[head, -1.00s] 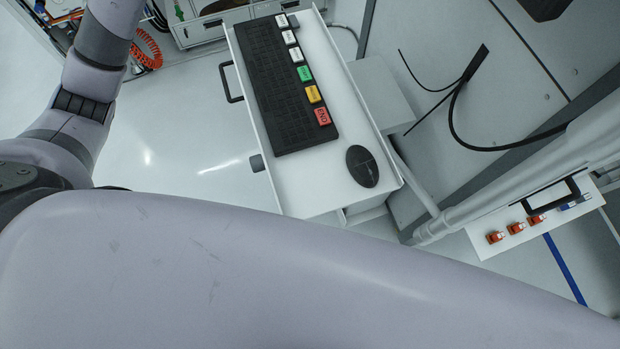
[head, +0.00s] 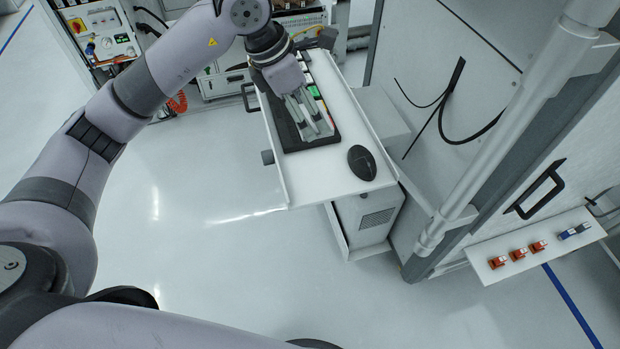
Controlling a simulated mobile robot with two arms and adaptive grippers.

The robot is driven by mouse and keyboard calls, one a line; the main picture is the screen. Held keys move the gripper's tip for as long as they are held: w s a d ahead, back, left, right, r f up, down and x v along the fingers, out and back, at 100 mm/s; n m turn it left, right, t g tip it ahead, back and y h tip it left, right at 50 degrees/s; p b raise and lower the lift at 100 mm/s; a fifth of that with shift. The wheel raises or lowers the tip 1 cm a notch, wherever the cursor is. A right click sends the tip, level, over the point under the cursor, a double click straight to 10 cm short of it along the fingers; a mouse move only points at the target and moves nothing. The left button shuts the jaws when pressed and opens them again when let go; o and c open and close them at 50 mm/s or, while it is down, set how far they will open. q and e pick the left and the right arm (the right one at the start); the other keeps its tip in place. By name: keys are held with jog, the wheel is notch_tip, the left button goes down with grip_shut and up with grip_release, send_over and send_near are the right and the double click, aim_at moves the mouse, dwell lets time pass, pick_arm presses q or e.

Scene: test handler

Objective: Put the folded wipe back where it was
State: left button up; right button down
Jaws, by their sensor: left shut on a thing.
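My left gripper (head: 308,118) reaches in from the upper left and points down over the black keyboard (head: 290,137) on the white pull-out shelf. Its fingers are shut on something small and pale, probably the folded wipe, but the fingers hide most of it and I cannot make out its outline. I see no other wipe lying in view. The gripper covers much of the keyboard and its coloured keys; a green key (head: 314,91) still shows. My right gripper is not in view.
A black mouse (head: 362,162) lies at the near end of the shelf (head: 335,180). At the right, a white ledge (head: 520,268) carries several small orange items and a blue one. A black door handle (head: 535,190) and loose black cables stand out nearby. The floor left of the shelf is clear.

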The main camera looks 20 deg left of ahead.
pick_arm(q)
notch_tip(320, 180, down, 7)
jog(key=p, duration=0.1)
send_over(314, 176)
jog(key=a, duration=0.1)
jog(key=f, duration=0.5)
jog(key=shift+s+a, duration=0.1)
jog(key=shift+s, duration=0.3)
jog(key=shift+w+f, duration=0.1)
jog(key=shift+f, duration=0.5)
notch_tip(314, 176, down, 4)
jog(key=shift+p, duration=0.4)
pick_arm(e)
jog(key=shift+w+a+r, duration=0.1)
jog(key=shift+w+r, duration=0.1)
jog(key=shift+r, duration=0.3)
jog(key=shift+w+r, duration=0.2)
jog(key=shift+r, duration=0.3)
pick_arm(q)
jog(key=o, duration=0.6)
jog(key=shift+f, duration=0.15)
jog(key=shift+c, duration=0.2)
jog(key=o, duration=0.5)
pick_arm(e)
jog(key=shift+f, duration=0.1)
